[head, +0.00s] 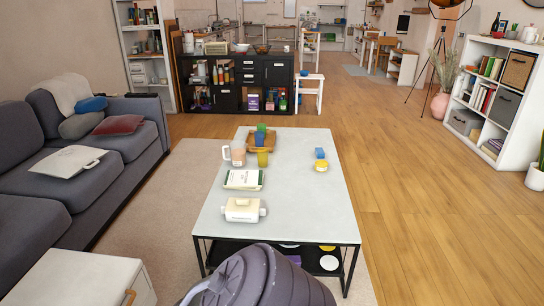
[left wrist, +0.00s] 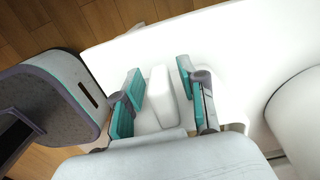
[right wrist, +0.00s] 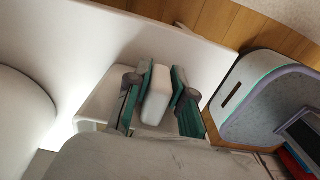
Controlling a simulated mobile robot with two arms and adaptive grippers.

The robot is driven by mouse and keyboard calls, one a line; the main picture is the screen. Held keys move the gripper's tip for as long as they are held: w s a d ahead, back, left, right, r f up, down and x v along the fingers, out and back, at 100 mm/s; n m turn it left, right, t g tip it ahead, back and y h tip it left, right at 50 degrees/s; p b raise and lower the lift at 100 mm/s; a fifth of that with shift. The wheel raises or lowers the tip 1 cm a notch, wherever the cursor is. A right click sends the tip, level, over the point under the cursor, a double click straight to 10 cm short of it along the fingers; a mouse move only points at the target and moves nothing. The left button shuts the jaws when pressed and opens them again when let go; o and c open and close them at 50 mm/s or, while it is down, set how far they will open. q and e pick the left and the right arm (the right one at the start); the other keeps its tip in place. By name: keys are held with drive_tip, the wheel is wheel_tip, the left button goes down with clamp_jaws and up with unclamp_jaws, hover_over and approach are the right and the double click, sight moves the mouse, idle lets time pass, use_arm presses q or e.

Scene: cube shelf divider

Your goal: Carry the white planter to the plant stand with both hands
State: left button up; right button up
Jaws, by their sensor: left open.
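My left gripper (left wrist: 158,92) is open in the left wrist view. Its teal pads stand on either side of a white block-shaped handle (left wrist: 160,95), with narrow gaps showing. My right gripper (right wrist: 161,88) has its teal pads on either side of a similar white handle (right wrist: 155,106) in the right wrist view. These pads sit very close to the handle, and I cannot tell whether they press on it. A smooth rounded white body, seemingly the planter, fills the right edge of the left wrist view (left wrist: 300,112) and the left edge of the right wrist view (right wrist: 22,115). The head view shows neither gripper. I cannot make out the plant stand.
A coffee table (head: 310,220) stands ahead, holding a white lidded dish (head: 242,209), a book (head: 243,179), a mug and cups. A grey sofa (head: 30,205) and white cabinet (head: 75,280) are left. A white shelf (head: 515,125) stands right. The wooden floor right of the table is clear.

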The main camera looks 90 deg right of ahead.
use_arm(q)
drive_tip(key=shift+c, duration=1.1)
drive_tip(key=shift+r, duration=0.1)
use_arm(e)
drive_tip(key=o, duration=0.6)
drive_tip(key=shift+c, duration=0.2)
drive_tip(key=c, duration=0.6)
drive_tip(key=shift+o, duration=0.2)
use_arm(q)
drive_tip(key=shift+w, duration=0.5)
drive_tip(key=shift+a, duration=0.1)
drive_tip(key=a, duration=0.7)
drive_tip(key=shift+a, duration=0.15)
use_arm(e)
drive_tip(key=shift+r, duration=0.15)
